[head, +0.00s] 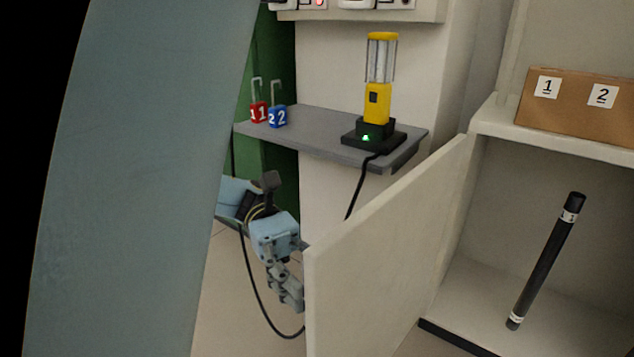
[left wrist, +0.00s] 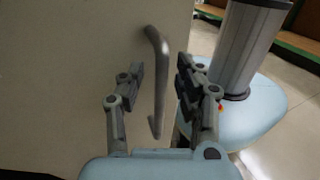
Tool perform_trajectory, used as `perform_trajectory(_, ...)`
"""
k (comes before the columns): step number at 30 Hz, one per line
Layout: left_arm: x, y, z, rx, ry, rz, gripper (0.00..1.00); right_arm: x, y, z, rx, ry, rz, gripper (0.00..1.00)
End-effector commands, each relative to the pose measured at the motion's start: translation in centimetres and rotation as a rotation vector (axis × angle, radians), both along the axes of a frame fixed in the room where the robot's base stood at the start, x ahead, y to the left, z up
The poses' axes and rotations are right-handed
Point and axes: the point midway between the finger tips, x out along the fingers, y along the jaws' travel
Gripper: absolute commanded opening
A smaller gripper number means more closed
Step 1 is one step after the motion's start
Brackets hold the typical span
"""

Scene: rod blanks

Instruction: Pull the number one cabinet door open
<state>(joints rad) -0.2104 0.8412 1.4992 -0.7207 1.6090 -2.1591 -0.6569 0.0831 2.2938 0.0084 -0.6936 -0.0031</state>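The cabinet door (head: 385,255) is a pale panel that stands swung out from the cabinet, so the inside shows in the head view. No number shows on the door. My left gripper (head: 290,290) is at the door's free edge, partly hidden behind it. In the left wrist view, the door's face (left wrist: 70,70) fills the left side and a dark bar handle (left wrist: 158,75) sticks out from it. The left gripper (left wrist: 160,75) is open, with one finger on each side of the handle and a gap on the left. My right gripper is not in view.
A dark rod marked 1 (head: 545,262) leans inside the cabinet. A brown box marked 1 and 2 (head: 570,112) sits on the shelf above. A grey shelf (head: 310,135) holds a yellow lamp (head: 378,100) with a black cable, near red (head: 259,112) and blue (head: 277,117) tagged padlocks.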

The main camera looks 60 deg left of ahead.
Motion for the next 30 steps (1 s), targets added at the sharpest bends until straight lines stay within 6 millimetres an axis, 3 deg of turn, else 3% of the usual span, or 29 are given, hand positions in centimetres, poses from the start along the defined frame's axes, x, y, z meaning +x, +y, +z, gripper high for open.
perform_trajectory(5,0.0,2.4,0.0,0.003,0.001,0.002,0.34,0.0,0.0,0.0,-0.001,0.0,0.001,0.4)
perform_trajectory(16,0.0,10.2,0.0,0.003,-0.001,0.003,0.34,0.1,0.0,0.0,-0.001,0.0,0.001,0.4)
perform_trajectory(21,-0.1,11.7,0.0,0.001,-0.001,0.002,0.34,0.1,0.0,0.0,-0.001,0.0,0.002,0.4)
perform_trajectory(30,-0.2,11.9,0.0,0.001,0.0,0.001,0.34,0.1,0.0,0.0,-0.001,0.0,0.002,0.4)
